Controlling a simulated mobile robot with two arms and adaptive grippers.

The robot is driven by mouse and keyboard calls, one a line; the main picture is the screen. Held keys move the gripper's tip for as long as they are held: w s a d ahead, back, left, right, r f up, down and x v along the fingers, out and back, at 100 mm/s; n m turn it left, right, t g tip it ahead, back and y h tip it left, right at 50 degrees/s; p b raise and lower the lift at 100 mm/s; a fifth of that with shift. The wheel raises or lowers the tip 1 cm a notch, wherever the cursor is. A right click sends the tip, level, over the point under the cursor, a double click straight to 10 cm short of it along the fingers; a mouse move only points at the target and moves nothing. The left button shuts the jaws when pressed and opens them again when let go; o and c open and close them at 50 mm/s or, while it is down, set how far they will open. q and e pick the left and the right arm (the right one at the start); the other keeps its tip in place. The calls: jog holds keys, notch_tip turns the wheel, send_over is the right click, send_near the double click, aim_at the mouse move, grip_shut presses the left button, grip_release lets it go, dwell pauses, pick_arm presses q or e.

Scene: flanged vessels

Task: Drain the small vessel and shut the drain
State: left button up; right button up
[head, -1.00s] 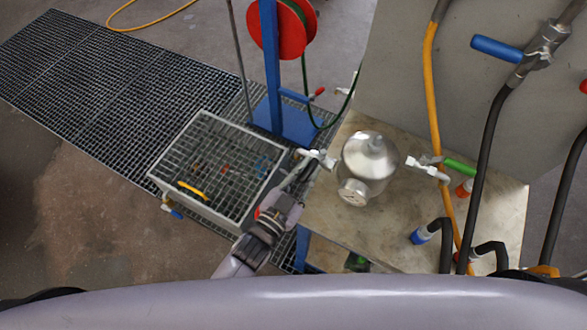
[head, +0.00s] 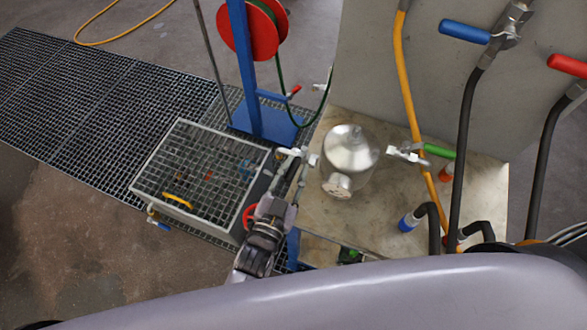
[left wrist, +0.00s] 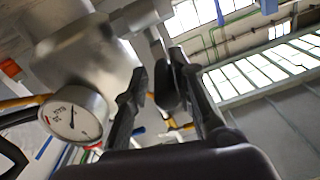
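The small vessel (head: 352,148) is a shiny metal body standing on the bench, with a round gauge (head: 338,186) on its front. A drain fitting with a pale valve (head: 300,154) projects from its left side toward the grated basin. My left gripper (head: 290,183) is just below this fitting. In the left wrist view the gauge (left wrist: 73,115) and the blurred vessel body (left wrist: 85,58) are at left. The fingers of my left gripper (left wrist: 167,98) are apart. A dark piece shows between them; I cannot tell whether they touch it. My right gripper is out of view.
A grated basin (head: 143,190) stands left of the bench (head: 390,215). A blue post (head: 240,65) with a red hose reel (head: 265,35) rises behind. A green-handled valve (head: 440,151) is right of the vessel. Hoses and a grey panel (head: 365,60) bound the right side.

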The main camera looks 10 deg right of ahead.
pick_arm(q)
jog(key=shift+o, duration=0.7)
jog(key=shift+w+r, duration=0.1)
jog(key=shift+a, duration=0.15)
jog(key=shift+s+a, duration=0.15)
jog(key=shift+s, duration=0.2)
jog(key=v, duration=1.1)
jog(key=shift+s+a, duration=0.1)
jog(key=shift+a, duration=0.05)
